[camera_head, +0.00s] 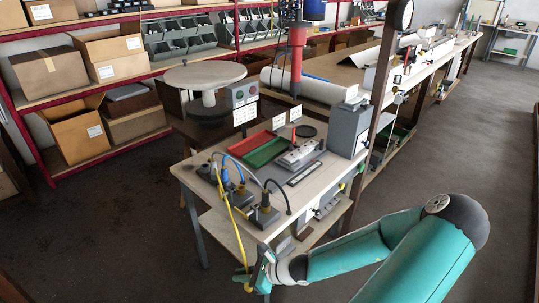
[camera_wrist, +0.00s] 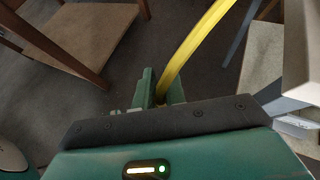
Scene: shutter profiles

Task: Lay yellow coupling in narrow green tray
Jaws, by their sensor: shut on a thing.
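My gripper (camera_head: 256,277) hangs low in front of the near edge of the small workbench, below its top. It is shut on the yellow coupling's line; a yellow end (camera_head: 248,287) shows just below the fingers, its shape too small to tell. The yellow hose (camera_head: 236,235) runs from the grey fittings on the bench down to my gripper. In the wrist view the yellow hose (camera_wrist: 195,45) rises away from between the green fingers (camera_wrist: 162,92). The narrow green tray (camera_head: 266,151) lies on the bench beside a red tray (camera_head: 245,143) and looks empty.
The workbench (camera_head: 208,205) also holds a blue hose (camera_head: 235,164), a black hose (camera_head: 282,185) on grey fittings, a grey block fixture (camera_head: 300,154) and a grey box (camera_head: 348,128). A round-topped stand (camera_head: 205,73) is behind. The floor (camera_head: 110,230) at left is clear.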

